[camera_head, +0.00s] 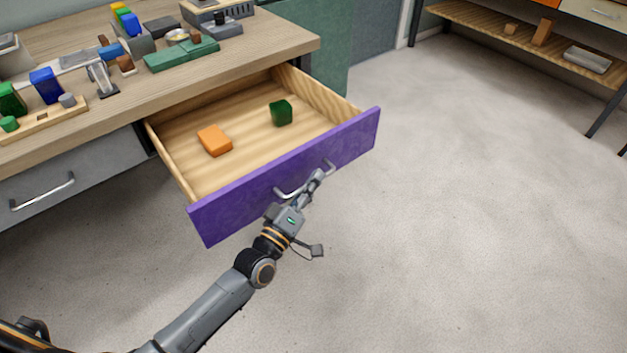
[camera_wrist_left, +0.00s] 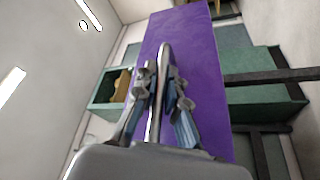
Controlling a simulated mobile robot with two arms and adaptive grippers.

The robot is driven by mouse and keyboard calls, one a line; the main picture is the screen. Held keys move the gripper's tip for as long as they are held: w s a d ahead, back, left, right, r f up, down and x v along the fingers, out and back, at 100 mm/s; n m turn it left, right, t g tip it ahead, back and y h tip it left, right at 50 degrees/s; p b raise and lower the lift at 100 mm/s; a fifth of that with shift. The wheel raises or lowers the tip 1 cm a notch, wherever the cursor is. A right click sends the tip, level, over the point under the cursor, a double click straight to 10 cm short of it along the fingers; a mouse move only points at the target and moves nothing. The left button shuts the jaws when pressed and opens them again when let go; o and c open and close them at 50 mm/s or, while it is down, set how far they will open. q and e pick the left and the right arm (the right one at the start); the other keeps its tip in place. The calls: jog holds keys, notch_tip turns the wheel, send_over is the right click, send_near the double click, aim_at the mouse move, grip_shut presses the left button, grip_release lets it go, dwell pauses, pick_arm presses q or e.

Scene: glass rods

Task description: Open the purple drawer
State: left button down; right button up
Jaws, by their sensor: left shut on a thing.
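The purple drawer (camera_head: 345,146) stands pulled well out from under the wooden workbench, its inside showing. An orange block (camera_head: 214,140) and a green block (camera_head: 281,113) lie in it. Its metal handle (camera_head: 328,164) is on the purple front. My left gripper (camera_head: 316,179) is at the front, shut on the handle. In the left wrist view my left gripper (camera_wrist_left: 161,95) has its fingers on both sides of the handle bar (camera_wrist_left: 163,60), with the purple front (camera_wrist_left: 195,60) behind. My right gripper is not in view.
The workbench top (camera_head: 285,38) carries tools and coloured blocks. A closed grey drawer (camera_head: 90,180) is at the left. A green cabinet (camera_head: 320,60) stands behind the purple drawer. The floor (camera_head: 470,200) to the right is clear up to a shelf (camera_head: 480,22).

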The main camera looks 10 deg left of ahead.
pick_arm(q)
jog(key=c, duration=1.4)
grip_release()
jog(key=v, duration=1.2)
jog(key=shift+f, duration=0.1)
